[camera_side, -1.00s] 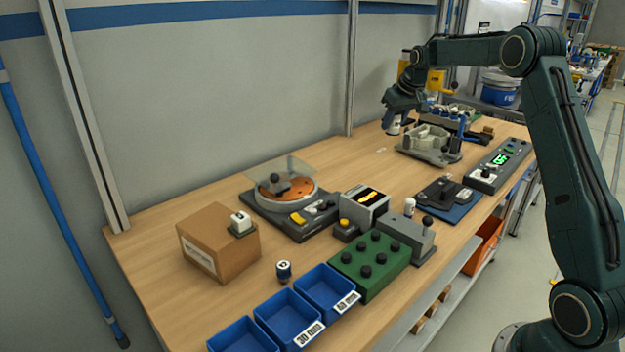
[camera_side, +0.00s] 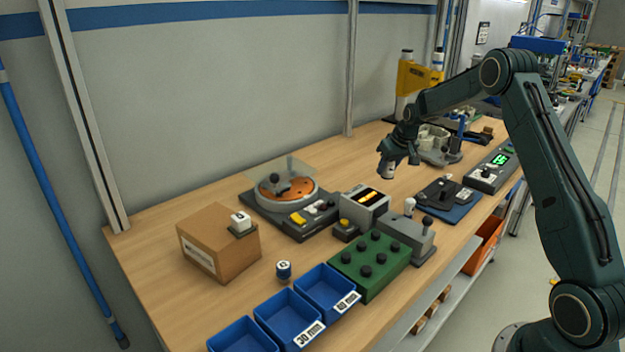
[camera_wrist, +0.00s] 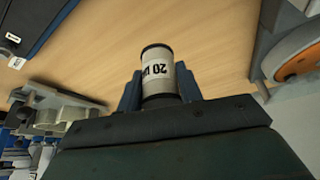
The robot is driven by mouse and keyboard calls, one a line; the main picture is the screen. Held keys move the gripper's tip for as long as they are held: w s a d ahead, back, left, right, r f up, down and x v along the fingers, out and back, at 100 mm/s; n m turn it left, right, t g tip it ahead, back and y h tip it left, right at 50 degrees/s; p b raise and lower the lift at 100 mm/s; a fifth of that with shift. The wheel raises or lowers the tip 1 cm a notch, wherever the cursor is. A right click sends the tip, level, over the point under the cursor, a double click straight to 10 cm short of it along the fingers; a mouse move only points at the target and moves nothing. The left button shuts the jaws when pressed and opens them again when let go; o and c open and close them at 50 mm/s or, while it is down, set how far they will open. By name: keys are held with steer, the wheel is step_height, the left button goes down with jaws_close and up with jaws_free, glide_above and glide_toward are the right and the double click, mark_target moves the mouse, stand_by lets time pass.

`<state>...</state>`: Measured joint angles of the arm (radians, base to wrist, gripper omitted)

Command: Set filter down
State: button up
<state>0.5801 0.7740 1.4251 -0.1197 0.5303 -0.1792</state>
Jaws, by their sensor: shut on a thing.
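The filter's lower end appears above the wood, but the height is hard to tell. A similar dark and white cylinder (camera_side: 284,272) stands on the bench by the blue bins.
A round orange-disc device (camera_side: 285,188) stands to the left, and a cardboard box (camera_side: 212,255) beyond it. Nearer are a grey-black box (camera_side: 366,200), a green block with knobs (camera_side: 372,268), blue bins (camera_side: 290,318) and a blue-based fixture (camera_side: 455,213). Bare wood lies around the gripper.

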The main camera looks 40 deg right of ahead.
mark_target(389, 177)
steer(key=shift+f, duration=0.85)
steer(key=shift+f, duration=0.1)
steer(key=shift+f, duration=2)
steer(key=shift+f, duration=0.1)
steer(key=o, duration=1)
steer(key=shift+c, duration=0.2)
steer(key=v, duration=1.2)
